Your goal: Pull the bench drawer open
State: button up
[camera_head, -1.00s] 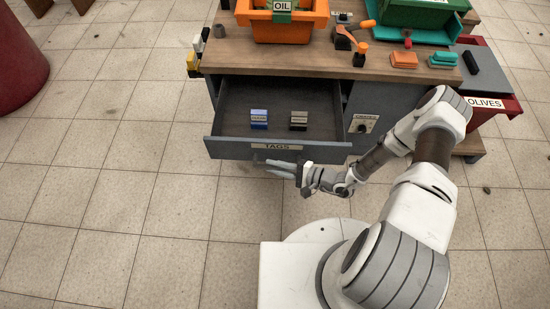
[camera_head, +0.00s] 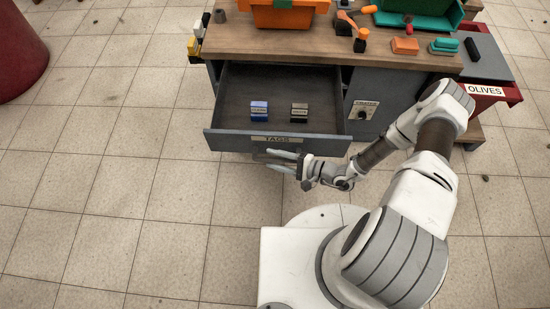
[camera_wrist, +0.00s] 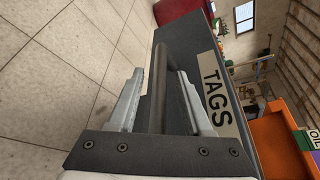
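The grey bench drawer (camera_head: 226,137) is pulled out, with its inside showing. Its front has a TAGS label, which also shows in the wrist view (camera_wrist: 217,92). My gripper (camera_head: 270,160) is at the drawer front, its fingers lying along it. In the wrist view, the dark bar handle (camera_wrist: 158,85) runs between my two fingers (camera_wrist: 160,75). The fingers stand apart with a gap visible on each side of the bar, one finger between bar and drawer front. Any contact with the bar is hard to tell.
A blue block (camera_head: 259,110) and a dark grey block (camera_head: 299,112) are in the drawer. The wooden bench top (camera_head: 300,45) holds orange and green containers and tools. A red OLIVES crate (camera_head: 512,94) stands at the right.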

dwell(0.4)
jog(key=p+v, duration=0.2)
jog(key=v, duration=1.5)
jog(key=shift+d+p, duration=0.2)
jog(key=shift+p, duration=0.15)
jog(key=shift+r, duration=0.1)
jog(key=w+d+r+n+g+h, duration=0.1)
jog(key=w+r+n+g+h, duration=0.2)
jog(key=r, duration=0.9)
jog(key=w+d+r+n+g+h, duration=0.1)
jog(key=r+n+g+h, duration=0.3)
jog(key=r, duration=0.9)
jog(key=s+a+r+n+t+h, duration=0.2)
jog(key=s+r+t+h, duration=0.25)
jog(key=r, duration=0.75)
jog(key=s+a+r+n+t+h, duration=0.1)
jog(key=s+r+n+t+h, duration=0.15)
jog(key=s+r, duration=0.65)
jog(key=w+r+p, duration=0.1)
jog(key=r+p, duration=0.7)
jog(key=r, duration=0.1)
jog(key=w+r+p, duration=0.2)
jog(key=r+p, duration=0.6)
jog(key=r, duration=0.1)
jog(key=shift+w+r+m+h, duration=0.15)
jog(key=shift+w+m+h, duration=0.15)
jog(key=shift+m, duration=0.15)
